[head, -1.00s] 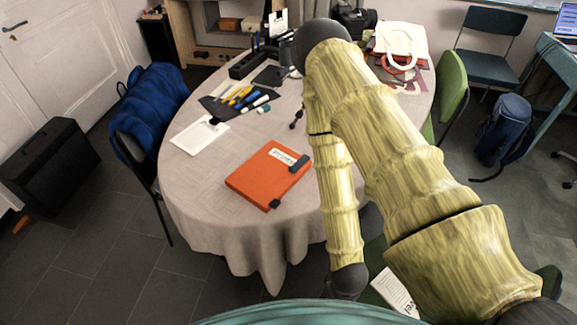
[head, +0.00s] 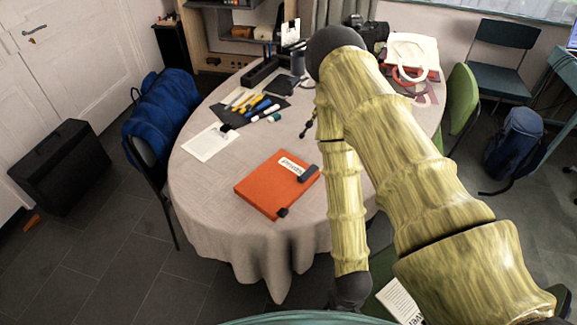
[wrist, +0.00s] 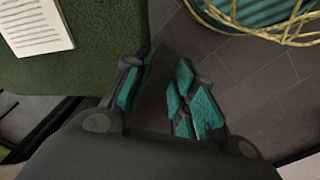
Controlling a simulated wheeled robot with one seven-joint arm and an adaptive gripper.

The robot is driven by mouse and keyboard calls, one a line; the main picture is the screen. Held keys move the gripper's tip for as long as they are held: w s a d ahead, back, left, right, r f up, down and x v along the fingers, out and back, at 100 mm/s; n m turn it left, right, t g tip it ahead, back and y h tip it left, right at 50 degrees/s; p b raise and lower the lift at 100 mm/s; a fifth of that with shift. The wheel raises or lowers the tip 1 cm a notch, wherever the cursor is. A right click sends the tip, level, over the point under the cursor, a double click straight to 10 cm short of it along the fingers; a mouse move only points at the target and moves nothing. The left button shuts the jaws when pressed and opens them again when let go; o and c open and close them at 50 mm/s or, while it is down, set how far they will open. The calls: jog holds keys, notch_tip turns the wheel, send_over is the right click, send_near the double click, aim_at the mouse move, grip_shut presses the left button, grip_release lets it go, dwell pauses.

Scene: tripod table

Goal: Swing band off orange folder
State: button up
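The orange folder (head: 268,190) lies flat and closed on the round table, near its front edge, with a white label on its cover. A short dark piece (head: 308,173), perhaps the band, lies across its right edge. Another dark piece (head: 282,212) sits at its front corner. My gripper (wrist: 164,78) is open and empty in the wrist view, with a gap between its teal-padded fingers. It points down at the floor beside a green seat, away from the folder. In the head view the gripper is out of sight below my arm.
The cloth-covered round table (head: 210,185) holds a white sheet (head: 210,142), pens on a dark mat, and a bag (head: 412,52) at the back. A printed paper (wrist: 32,25) lies on the green seat (wrist: 100,45).

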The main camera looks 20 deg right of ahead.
jog(key=w+d+r+m+h+p, duration=0.2)
jog(key=w+d+r+p, duration=0.2)
jog(key=w+r+p, duration=0.45)
notch_tip(320, 180, up, 23)
jog(key=m+y+p, duration=0.2)
jog(key=m+p, duration=0.7)
jog(key=p, duration=0.2)
send_over(299, 177)
jog(key=shift+f+b, duration=2.7)
jog(key=shift+f, duration=1.95)
jog(key=c, duration=0.4)
jog(key=shift+o, duration=0.2)
